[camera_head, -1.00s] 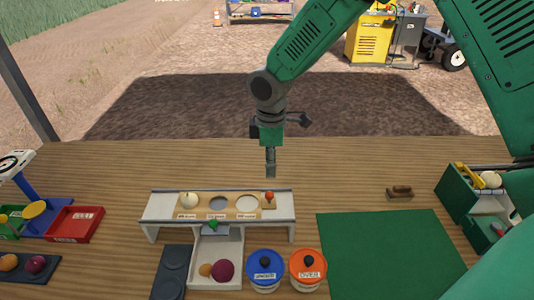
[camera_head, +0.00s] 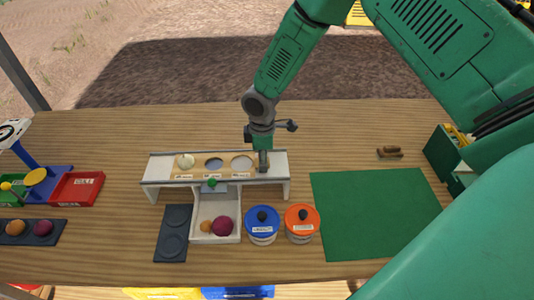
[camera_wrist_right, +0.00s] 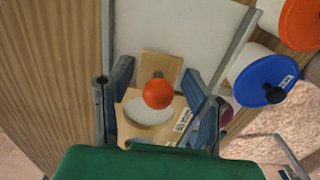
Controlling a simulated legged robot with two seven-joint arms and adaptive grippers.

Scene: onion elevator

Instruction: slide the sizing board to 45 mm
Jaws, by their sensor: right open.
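The wooden sizing board (camera_head: 228,172) lies on the white raised stand (camera_head: 157,168) and has several round holes with labels below them. A pale onion (camera_head: 186,161) sits at the left hole. In the right wrist view the board's end (camera_wrist_right: 162,65) carries an orange-red knob (camera_wrist_right: 157,93). My right gripper (camera_head: 263,168) is at the right end of the board, over the knob, which it hides in the head view. In the right wrist view the gripper (camera_wrist_right: 158,85) is open, with a finger on each side of the knob and gaps between. My left gripper is not in view.
A white tray (camera_head: 203,237) with onions sits below the stand. A blue-lidded pot (camera_head: 262,216) and an orange-lidded pot (camera_head: 301,214) stand to its right. A green mat (camera_head: 375,210) lies further right. A red bin (camera_head: 78,190) is at left.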

